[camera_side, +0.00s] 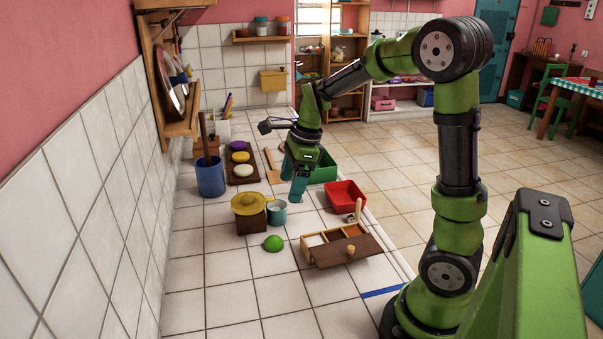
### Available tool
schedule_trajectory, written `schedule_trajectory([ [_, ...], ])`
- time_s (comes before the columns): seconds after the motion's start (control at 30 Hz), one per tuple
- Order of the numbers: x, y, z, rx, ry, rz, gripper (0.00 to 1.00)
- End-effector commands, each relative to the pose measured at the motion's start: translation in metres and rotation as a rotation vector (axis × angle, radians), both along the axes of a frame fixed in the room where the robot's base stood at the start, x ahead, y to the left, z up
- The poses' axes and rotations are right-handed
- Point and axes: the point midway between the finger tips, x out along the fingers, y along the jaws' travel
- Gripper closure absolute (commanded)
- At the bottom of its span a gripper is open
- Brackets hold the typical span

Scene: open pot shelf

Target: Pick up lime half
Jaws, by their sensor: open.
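The lime half (273,243) is a small bright green dome on the white tiled surface, left of a wooden box and in front of a teal cup. My gripper (297,190) points down above and behind the lime half, slightly to its right in the picture. Its teal fingers are open, and nothing shows between them. The gripper and the lime half are apart.
A divided wooden box (345,249) is right of the lime. A teal cup (277,214) and a yellow-topped brown block (249,207) stand close behind it. A red tray (346,196), green bin (324,170) and blue bucket (210,178) are farther back. Tiles in front are clear.

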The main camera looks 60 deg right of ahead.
Motion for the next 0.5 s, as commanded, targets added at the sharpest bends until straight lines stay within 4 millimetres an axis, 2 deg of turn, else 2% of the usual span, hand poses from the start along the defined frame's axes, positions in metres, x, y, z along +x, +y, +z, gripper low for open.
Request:
schedule_trajectory([
  [0.1, 0.002, 0.0, 0.005, 0.036, 0.013, -0.139, 0.18],
  [0.27, 0.003, 0.003, -0.005, 0.053, 0.027, -0.194, 0.18],
  [0.5, 0.013, 0.01, -0.053, 0.052, 0.03, -0.194, 0.18],
])
